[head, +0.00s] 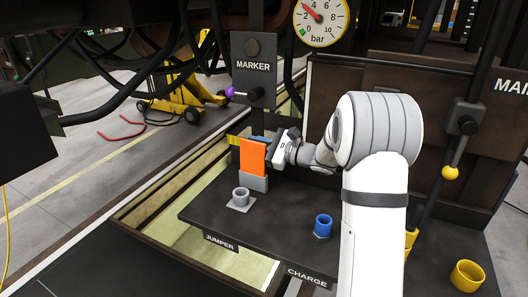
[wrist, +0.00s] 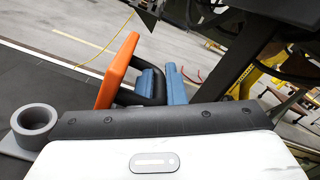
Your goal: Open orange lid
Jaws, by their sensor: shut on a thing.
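The orange lid (head: 252,157) stands upright, its flat face toward the head camera, above a small grey block (head: 254,183) on the dark shelf. In the wrist view the lid (wrist: 118,70) is seen tilted and nearly edge-on, with a black loop handle (wrist: 128,98) on its side. My gripper (head: 272,147) reaches in from the right behind the lid. In the wrist view its blue-padded fingers (wrist: 163,84) are shut on the black handle. Part of the grip is hidden behind the lid in the head view.
On the shelf (head: 215,218) stand a grey socket (head: 241,197) left of the lid and a blue cup (head: 322,226) in front. A yellow ring (head: 467,275) is at the right. Above hangs a MARKER panel with a purple-knobbed lever (head: 245,93). A brown box wall (head: 350,90) stands behind my arm.

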